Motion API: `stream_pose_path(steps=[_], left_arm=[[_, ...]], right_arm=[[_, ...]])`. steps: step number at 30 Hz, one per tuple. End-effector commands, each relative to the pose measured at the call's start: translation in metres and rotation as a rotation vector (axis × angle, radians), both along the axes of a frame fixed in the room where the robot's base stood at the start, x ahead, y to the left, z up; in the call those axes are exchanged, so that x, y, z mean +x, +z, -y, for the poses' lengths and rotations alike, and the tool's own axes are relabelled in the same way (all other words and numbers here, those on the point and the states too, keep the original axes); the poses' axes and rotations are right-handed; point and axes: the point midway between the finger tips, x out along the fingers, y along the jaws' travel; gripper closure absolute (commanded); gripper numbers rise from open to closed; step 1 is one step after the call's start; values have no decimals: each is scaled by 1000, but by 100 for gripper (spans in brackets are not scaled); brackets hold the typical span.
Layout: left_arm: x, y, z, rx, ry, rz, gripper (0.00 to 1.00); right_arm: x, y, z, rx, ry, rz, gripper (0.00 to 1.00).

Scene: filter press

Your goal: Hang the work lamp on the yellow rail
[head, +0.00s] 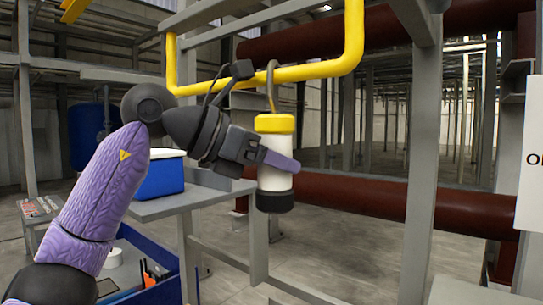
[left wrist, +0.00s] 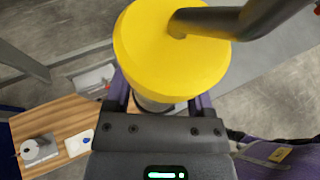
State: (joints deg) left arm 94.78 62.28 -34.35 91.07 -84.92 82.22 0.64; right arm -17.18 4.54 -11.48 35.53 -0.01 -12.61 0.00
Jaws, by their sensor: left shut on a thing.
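The work lamp (head: 274,180) is a white cylinder with a yellow top, a dark bottom and a grey hook (head: 271,85). My left gripper (head: 272,160) is shut around its white body and holds it upright below the yellow rail (head: 265,74). The hook's top reaches the rail's height in the head view; I cannot tell whether it is over the rail or touches it. In the left wrist view the lamp's yellow top (left wrist: 170,55) and thick hook hide most of the fingers and body. My right gripper is not in view.
A blue box with a white lid (head: 162,173) stands on a grey shelf (head: 195,201) behind my left arm. Grey posts (head: 422,150) and dark red pipes (head: 380,205) stand around the lamp. A blue cart (head: 150,262) is at lower left.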

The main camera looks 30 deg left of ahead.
Motion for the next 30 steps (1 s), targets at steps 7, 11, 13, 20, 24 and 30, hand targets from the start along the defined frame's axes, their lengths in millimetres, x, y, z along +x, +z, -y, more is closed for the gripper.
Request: stream_pose_path(steps=[7, 11, 13, 20, 24, 30], left_arm=[[0, 0, 0, -1, 0, 2, 100], [0, 0, 0, -1, 0, 1, 14], [0, 0, 0, -1, 0, 1, 0], [-1, 0, -1, 0, 1, 0, 0], [-20, 8, -13, -2, 3, 3, 0], [-59, 29, -38, -2, 1, 4, 0]], right_arm=[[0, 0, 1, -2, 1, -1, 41], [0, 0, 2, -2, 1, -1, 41], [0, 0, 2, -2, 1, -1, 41], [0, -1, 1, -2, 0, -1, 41], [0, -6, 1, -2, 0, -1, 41], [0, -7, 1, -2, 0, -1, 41]])
